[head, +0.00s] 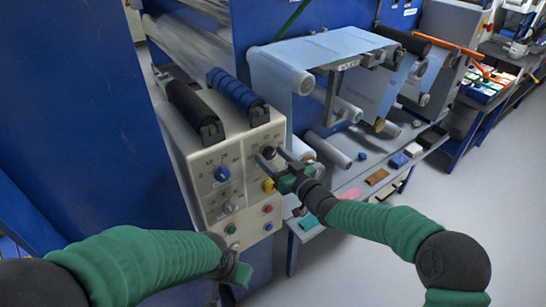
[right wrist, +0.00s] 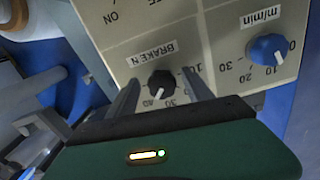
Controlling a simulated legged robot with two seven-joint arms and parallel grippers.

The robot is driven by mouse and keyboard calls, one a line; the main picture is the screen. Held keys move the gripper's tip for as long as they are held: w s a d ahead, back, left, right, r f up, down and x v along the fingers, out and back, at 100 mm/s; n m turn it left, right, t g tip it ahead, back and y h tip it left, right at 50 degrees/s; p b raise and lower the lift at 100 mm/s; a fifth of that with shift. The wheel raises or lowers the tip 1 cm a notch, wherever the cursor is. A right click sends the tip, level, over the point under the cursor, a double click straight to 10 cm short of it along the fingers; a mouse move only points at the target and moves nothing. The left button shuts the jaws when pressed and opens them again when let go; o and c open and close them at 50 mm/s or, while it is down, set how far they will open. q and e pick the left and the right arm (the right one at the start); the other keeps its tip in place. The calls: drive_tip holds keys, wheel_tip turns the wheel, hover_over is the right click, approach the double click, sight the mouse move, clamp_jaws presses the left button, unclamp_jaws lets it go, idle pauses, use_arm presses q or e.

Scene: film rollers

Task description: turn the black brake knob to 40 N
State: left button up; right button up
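The black brake knob (head: 268,152) sits on the upper right of the cream control panel (head: 205,197). In the right wrist view the knob (right wrist: 160,84) is below the BRAKE N label, and its white mark points roughly toward the printed 40 and 30; the exact value is too small to read. My right gripper (head: 276,166) is at the panel. Its fingers stand apart on either side of the knob, with a gap visible on both sides. My left gripper (head: 236,270) is low in front of the panel, turned away, with its fingers not clearly seen.
A blue knob (head: 222,174), a grey knob (head: 228,207) and a yellow knob (head: 268,186) share the panel. Black and blue rollers (head: 237,92) lie above it. A film web (head: 320,48) and a bench with small coloured blocks (head: 376,176) are to the right.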

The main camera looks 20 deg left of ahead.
drive_tip(key=shift+s+r, duration=0.1)
drive_tip(key=shift+r, duration=0.1)
drive_tip(key=shift+s+d, duration=0.2)
drive_tip(key=shift+d, duration=0.1)
drive_tip(key=v, duration=1.6)
drive_tip(key=shift+b, duration=0.4)
drive_tip(key=shift+f, duration=0.15)
